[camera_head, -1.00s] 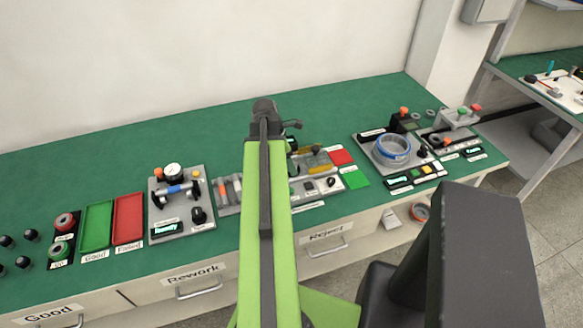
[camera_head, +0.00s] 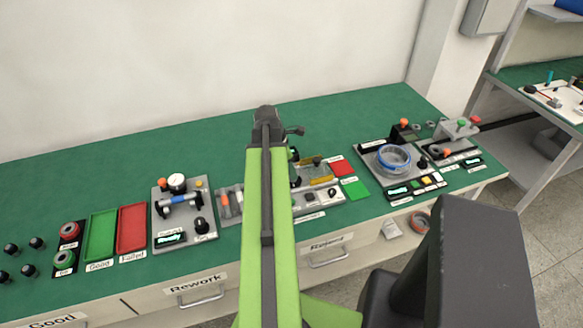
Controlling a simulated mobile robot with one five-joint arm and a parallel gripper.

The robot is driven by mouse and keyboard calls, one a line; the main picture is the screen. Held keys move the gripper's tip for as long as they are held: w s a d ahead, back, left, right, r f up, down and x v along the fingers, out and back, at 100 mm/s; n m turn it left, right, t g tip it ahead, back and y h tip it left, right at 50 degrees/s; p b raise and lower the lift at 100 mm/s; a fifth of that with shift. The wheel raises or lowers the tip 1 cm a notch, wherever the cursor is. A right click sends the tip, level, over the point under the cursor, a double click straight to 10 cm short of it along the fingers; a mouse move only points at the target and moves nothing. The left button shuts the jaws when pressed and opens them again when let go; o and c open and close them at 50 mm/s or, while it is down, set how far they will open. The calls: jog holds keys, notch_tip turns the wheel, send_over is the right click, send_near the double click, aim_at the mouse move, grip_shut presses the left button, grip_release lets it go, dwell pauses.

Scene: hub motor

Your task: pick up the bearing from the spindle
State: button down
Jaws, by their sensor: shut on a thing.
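My arm (camera_head: 266,220) stretches forward over the green bench and ends in a dark wrist (camera_head: 266,118). Only a small dark part of my gripper (camera_head: 293,154) shows at the arm's right edge. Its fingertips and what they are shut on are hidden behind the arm. I cannot make out the bearing. A grey fixture (camera_head: 202,220) left of the arm carries a dial gauge (camera_head: 176,182) and a horizontal blue-and-silver shaft (camera_head: 182,201). I cannot tell whether this shaft is the spindle. Its display reads "Ready".
A green tray (camera_head: 100,237) and a red tray (camera_head: 131,228) lie at the left. A grey station with yellow parts (camera_head: 316,172) stands just right of the arm. Farther right is a blue ring (camera_head: 394,157) on another station. The back of the bench is clear.

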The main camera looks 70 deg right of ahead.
notch_tip(320, 180, up, 3)
jog(key=shift+f+p, duration=0.15)
jog(key=shift+p, duration=0.65)
jog(key=s+d+r+p, duration=0.2)
jog(key=s+r+p, duration=0.4)
jog(key=s, duration=0.5)
jog(key=shift+s, duration=0.3)
